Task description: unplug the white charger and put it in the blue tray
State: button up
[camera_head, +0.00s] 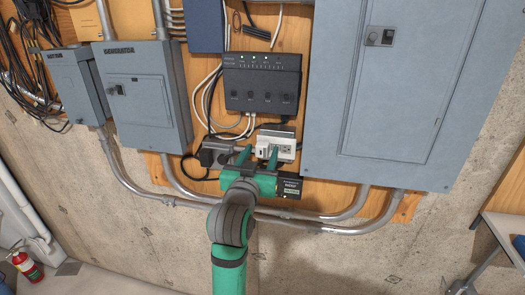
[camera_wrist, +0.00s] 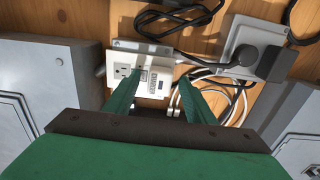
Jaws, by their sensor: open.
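A white outlet unit (camera_head: 283,149) is on the wooden panel, under the black box. In the wrist view it has a socket and small ports on its face (camera_wrist: 124,70). Nothing shows held. A blue thing (camera_head: 520,243) is cut off at the right edge; it may be the blue tray.
A dark plug (camera_head: 212,153) sits left of my gripper; the wrist view shows it at right (camera_wrist: 243,57). A black box with lights (camera_head: 262,82) is above. Grey cabinets (camera_head: 401,85) (camera_head: 143,96) flank the space. Conduits (camera_head: 330,227) run below. Loose cables (camera_wrist: 210,72) lie near my fingers.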

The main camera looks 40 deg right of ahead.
dwell(0.4)
grip_shut()
jog(key=v, duration=0.6)
dwell(1.2)
dwell(0.6)
